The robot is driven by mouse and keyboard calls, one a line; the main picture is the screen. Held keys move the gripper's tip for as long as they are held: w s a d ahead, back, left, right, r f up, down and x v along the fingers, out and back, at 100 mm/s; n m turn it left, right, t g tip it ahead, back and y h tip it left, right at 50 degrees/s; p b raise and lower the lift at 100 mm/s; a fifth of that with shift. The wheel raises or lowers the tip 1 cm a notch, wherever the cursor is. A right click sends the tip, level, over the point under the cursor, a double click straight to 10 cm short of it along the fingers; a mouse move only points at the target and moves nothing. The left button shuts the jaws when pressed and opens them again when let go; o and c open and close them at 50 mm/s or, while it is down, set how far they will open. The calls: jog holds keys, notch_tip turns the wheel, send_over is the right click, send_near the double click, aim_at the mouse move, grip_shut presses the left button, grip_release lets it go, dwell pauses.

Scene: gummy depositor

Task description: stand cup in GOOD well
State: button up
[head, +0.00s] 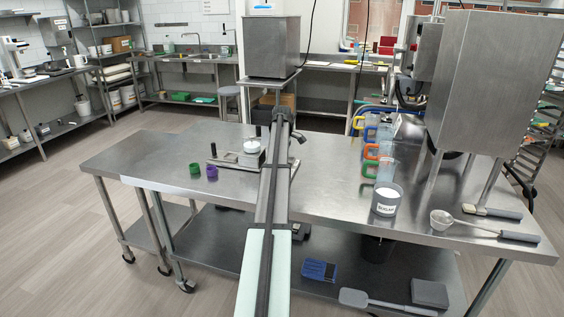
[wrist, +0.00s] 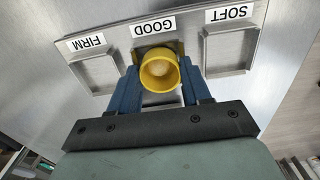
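A yellow cup (wrist: 158,73) is between the blue fingers of my gripper (wrist: 160,80) in the wrist view. The fingers appear to touch it on both sides, and its open mouth faces the camera. It is over the GOOD well (wrist: 172,103), the middle one of three, and covers most of it. I cannot tell whether its base touches the well floor. The GOOD label (wrist: 154,27) shows just beyond the cup. In the head view my arm hides the gripper and the cup.
The FIRM well (wrist: 97,72) and SOFT well (wrist: 229,50) look empty on either side. In the head view a purple cup (head: 211,172) and a green cup (head: 195,169) are left of my arm. A sugar container (head: 386,199) and several coloured-handled jugs are to the right.

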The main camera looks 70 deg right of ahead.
jog(key=o, duration=0.5)
jog(key=shift+r, duration=0.1)
notch_tip(320, 180, up, 14)
jog(key=shift+f, duration=0.2)
dwell(0.3)
dwell(0.5)
